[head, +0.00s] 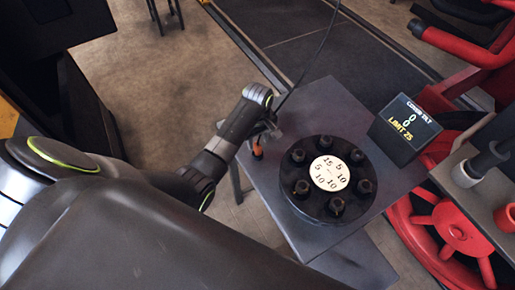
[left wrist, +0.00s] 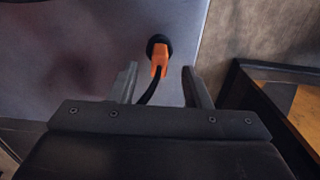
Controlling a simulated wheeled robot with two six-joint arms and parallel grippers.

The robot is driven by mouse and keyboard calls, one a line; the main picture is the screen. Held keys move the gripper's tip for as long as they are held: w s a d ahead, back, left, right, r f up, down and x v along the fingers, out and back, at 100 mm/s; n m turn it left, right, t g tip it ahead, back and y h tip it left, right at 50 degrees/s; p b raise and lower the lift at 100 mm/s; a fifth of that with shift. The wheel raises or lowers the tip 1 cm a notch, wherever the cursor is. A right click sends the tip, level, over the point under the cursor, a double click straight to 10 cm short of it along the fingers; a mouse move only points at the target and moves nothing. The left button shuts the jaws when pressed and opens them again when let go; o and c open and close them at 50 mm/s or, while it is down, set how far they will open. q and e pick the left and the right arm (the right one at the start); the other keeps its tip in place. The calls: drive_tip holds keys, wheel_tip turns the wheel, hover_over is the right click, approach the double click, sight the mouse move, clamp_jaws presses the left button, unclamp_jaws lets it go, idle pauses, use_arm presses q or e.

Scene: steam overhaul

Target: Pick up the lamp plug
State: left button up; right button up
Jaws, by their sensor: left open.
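The lamp plug is a small orange piece (left wrist: 160,55) in the left wrist view, with a black cable running from it down between my fingers. Its end sits at a round black socket (left wrist: 158,42) on a grey surface. In the head view the orange plug (head: 257,152) shows at the left edge of the grey table. My left gripper (left wrist: 160,80) is open, with one finger on each side of the cable and the plug just ahead of the fingertips. In the head view the left gripper (head: 268,132) hangs over that table edge. My right gripper is not seen.
A black round flange with several bolts (head: 300,210) and a white numbered disc (head: 329,173) sits on the grey table (head: 325,98). A small display (head: 405,127) stands at its right. Red wheels and machinery (head: 450,230) are further right. Open floor (head: 160,80) lies left.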

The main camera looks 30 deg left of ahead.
sight(257, 145)
use_arm(q)
drive_tip(key=shift+w+f+p, duration=0.15)
drive_tip(key=shift+f+p, duration=0.5)
drive_tip(key=shift+f, duration=2.15)
drive_tip(key=shift+a, duration=0.1)
clamp_jaws()
